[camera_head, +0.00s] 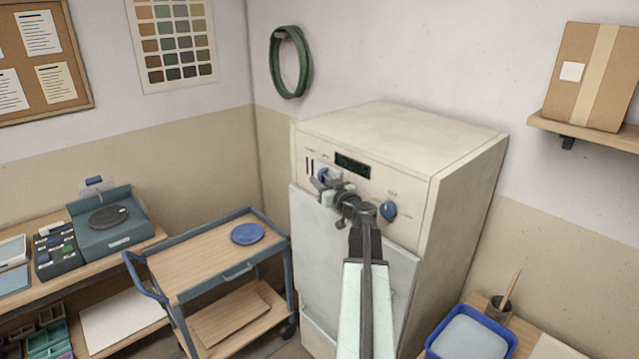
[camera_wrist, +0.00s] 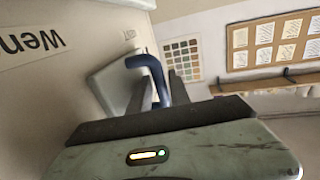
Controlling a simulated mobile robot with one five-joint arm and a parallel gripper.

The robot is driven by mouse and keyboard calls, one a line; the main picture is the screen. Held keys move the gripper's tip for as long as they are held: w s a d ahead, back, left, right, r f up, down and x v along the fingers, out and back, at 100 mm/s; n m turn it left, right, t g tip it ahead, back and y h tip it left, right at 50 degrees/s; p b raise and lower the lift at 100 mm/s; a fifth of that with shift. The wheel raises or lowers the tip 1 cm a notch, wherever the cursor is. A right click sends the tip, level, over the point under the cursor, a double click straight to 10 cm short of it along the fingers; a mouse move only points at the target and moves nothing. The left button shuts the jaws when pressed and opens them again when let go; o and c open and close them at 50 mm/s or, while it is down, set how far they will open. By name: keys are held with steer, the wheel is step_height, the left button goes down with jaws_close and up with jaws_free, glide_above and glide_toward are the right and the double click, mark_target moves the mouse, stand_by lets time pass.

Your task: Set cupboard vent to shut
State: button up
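The pale cupboard (camera_head: 462,185) stands in the corner in the head view, with a dark display and slots on its upper front. A bent blue handle (camera_wrist: 146,61) sticks out from a pale mount in the wrist view; I take it to be the vent control. My gripper (camera_head: 330,180) is at the upper left of the cupboard front and hides part of this control. In the wrist view the dark fingers (camera_wrist: 161,85) are apart, with the blue handle running between them. A narrow gap shows at the left finger. A blue knob (camera_head: 388,210) sits further right on the panel.
A trolley (camera_head: 205,262) with a blue disc (camera_head: 247,234) stands left of the cupboard. A bench with a scale (camera_head: 108,218) is at far left. A blue tub (camera_head: 470,335) is at lower right. A shelf with a box (camera_head: 590,75) is at upper right.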

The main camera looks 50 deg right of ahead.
jaws_close()
stand_by(1.4)
